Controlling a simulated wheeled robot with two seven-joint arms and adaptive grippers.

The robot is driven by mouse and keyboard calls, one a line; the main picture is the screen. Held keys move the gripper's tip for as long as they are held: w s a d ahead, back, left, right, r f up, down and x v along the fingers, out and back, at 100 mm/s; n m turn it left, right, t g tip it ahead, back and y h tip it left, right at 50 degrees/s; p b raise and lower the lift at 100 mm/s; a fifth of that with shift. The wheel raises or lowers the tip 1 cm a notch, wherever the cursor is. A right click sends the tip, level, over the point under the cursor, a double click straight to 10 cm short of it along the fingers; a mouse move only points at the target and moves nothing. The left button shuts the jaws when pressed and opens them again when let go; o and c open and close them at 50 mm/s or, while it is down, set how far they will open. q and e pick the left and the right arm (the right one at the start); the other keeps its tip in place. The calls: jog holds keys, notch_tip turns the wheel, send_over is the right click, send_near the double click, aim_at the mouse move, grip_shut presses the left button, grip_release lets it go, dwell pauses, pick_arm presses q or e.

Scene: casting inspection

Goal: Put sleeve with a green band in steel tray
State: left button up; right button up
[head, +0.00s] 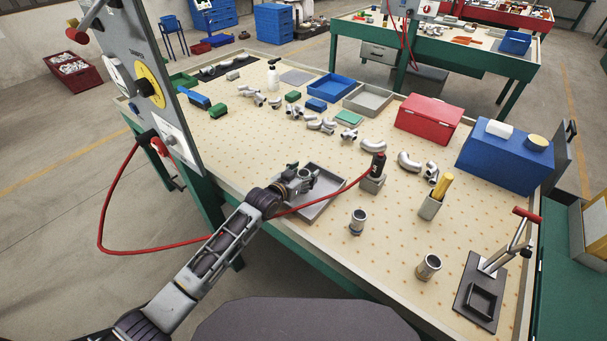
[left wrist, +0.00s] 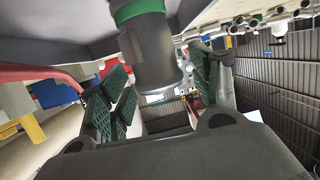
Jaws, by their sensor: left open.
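The steel tray (head: 326,202) lies on the pegboard bench near its left edge. My left gripper (head: 300,180) is over this tray, at its upper-left part. In the left wrist view the sleeve with a green band (left wrist: 150,48) is between the open green-padded fingers, and its band is at the top of the picture. The tray's grey surface (left wrist: 60,30) is behind the band end. The sleeve is apart from the right-hand pad; contact on the other side I cannot tell. In the head view the gripper mostly hides the sleeve. My right gripper is not in view.
Two other metal sleeves (head: 358,221) stand right of the tray, one nearer the front (head: 429,266). A red hose (head: 330,197) crosses above the tray to a black-handled tool (head: 377,168). A toggle clamp (head: 485,280) is front right. Several pipe elbows (head: 320,124) lie behind.

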pick_arm(q)
jog(key=shift+r, duration=0.1)
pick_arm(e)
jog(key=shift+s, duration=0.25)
pick_arm(q)
jog(key=shift+s, duration=0.1)
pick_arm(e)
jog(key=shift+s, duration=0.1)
pick_arm(q)
jog(key=shift+s+a+r, duration=0.1)
jog(key=shift+s, duration=0.05)
jog(key=shift+v, duration=2.2)
jog(key=v, duration=0.7)
jog(key=shift+p, duration=0.3)
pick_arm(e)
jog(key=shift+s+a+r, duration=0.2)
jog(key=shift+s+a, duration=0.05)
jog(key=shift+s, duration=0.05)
pick_arm(q)
jog(key=shift+r, duration=0.1)
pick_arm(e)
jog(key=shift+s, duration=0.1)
